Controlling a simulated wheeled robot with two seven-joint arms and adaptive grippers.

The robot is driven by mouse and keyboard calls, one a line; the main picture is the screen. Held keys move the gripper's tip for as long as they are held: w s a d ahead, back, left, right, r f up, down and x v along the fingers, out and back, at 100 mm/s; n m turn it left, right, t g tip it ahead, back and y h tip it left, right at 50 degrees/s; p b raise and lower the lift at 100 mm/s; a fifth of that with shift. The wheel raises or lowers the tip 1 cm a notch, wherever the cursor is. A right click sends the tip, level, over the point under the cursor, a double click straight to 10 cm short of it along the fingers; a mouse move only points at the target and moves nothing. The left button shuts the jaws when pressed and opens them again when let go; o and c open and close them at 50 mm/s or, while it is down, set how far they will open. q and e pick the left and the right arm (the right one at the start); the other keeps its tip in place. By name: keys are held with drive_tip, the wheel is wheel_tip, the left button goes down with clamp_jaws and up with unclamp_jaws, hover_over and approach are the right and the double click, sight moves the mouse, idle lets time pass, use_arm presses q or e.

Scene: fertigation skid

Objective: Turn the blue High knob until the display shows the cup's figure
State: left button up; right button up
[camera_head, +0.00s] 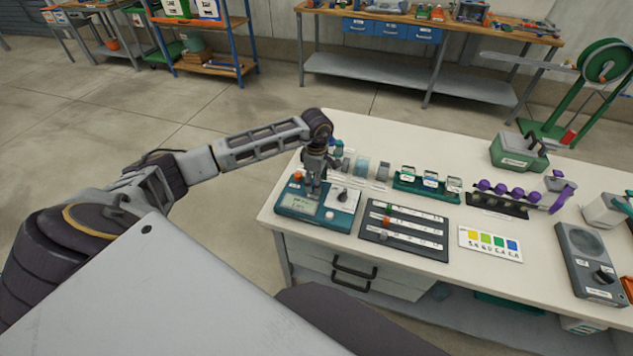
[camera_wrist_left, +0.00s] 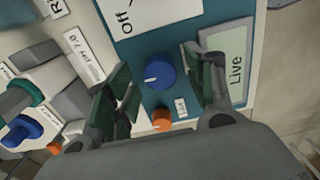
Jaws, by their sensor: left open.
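The teal meter (camera_head: 338,219) stands at the near left corner of the white table. My left gripper (camera_head: 314,190) points down over it and hides the blue knob in the head view. In the left wrist view the blue knob (camera_wrist_left: 160,72), with a white pointer mark, sits between the two fingers of my left gripper (camera_wrist_left: 157,65). The fingers are open, with a visible gap on each side of the knob. An orange knob (camera_wrist_left: 162,120) is beside it. The display (camera_wrist_left: 231,60) reads "Live"; any number there is hidden or too small to read. My right gripper is not in view.
A black slider panel (camera_head: 404,229) lies to the right of the meter. A beaker (camera_head: 361,167) and a teal rack (camera_head: 427,190) of small cups stand behind. A colour card (camera_head: 490,243) lies farther right. Labels and capped bottles crowd the wrist view's left side.

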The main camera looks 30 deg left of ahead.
use_arm(q)
drive_tip(key=shift+f, duration=0.35)
drive_tip(key=c, duration=1)
